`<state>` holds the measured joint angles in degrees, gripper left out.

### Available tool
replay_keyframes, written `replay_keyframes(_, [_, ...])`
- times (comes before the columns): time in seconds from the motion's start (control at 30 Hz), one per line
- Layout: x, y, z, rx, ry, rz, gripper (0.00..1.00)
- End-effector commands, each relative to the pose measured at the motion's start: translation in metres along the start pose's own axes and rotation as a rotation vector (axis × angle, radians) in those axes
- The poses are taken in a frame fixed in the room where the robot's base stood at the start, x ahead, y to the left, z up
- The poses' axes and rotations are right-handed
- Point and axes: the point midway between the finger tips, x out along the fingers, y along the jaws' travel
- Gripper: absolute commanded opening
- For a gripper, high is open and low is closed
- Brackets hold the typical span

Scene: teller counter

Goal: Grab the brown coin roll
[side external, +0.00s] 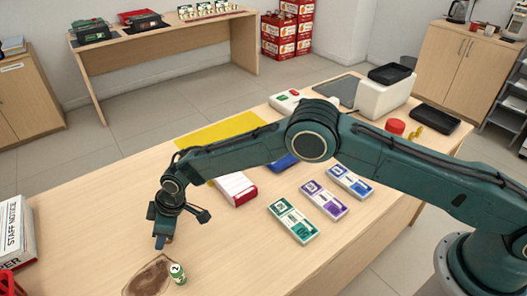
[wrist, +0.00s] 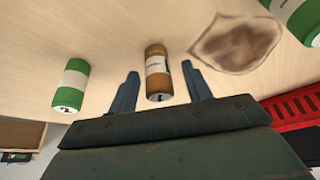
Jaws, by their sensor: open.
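The brown coin roll (wrist: 157,62), with a pale label band, stands on the counter in the wrist view. It appears between the two open fingers of my gripper (wrist: 160,72), with a gap to each side; whether the fingers reach it in depth is unclear. In the side view my gripper (side external: 161,241) points down low over the near left of the counter, and I cannot make out the brown roll there.
Green-and-white coin rolls stand left (wrist: 71,84) and right (wrist: 290,10) in the wrist view; one green roll (side external: 177,273) shows in the side view beside a brown stain (side external: 147,278). A red slotted object (wrist: 298,107) is at right.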

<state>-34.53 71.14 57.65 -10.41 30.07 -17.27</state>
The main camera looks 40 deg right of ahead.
Motion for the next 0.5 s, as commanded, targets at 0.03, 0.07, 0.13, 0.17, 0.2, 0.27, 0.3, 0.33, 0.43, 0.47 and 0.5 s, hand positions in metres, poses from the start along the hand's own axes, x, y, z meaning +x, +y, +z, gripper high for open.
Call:
replay_keyframes(0.03, [-0.0001, 0.0000, 0.0000, 0.000, 0.000, 0.000, 0.49])
replay_keyframes(0.07, [-0.0001, 0.0001, 0.0000, 0.000, 0.000, 0.000, 0.49])
replay_keyframes(0.13, [-0.0002, 0.0001, 0.0000, 0.000, 0.000, 0.000, 0.45])
replay_keyframes(0.17, [-0.0002, 0.0001, 0.0000, 0.000, 0.000, 0.000, 0.39])
replay_keyframes(0.2, [-0.0002, 0.0001, 0.0000, 0.000, 0.000, 0.000, 0.31])
replay_keyframes(0.27, [-0.0002, 0.0001, 0.0000, 0.000, 0.000, 0.000, 0.20])
replay_keyframes(0.3, [-0.0002, 0.0001, 0.0000, 0.000, 0.000, 0.000, 0.12])
replay_keyframes(0.33, [-0.0002, 0.0001, 0.0000, 0.000, 0.000, 0.000, 0.06])
replay_keyframes(0.43, [-0.0006, 0.0002, -0.0005, 0.000, 0.001, 0.000, 0.00])
replay_keyframes(0.47, [-0.0006, 0.0002, -0.0005, 0.000, 0.001, 0.000, 0.00])
replay_keyframes(0.5, [-0.0006, 0.0002, -0.0005, 0.000, 0.001, 0.000, 0.00])
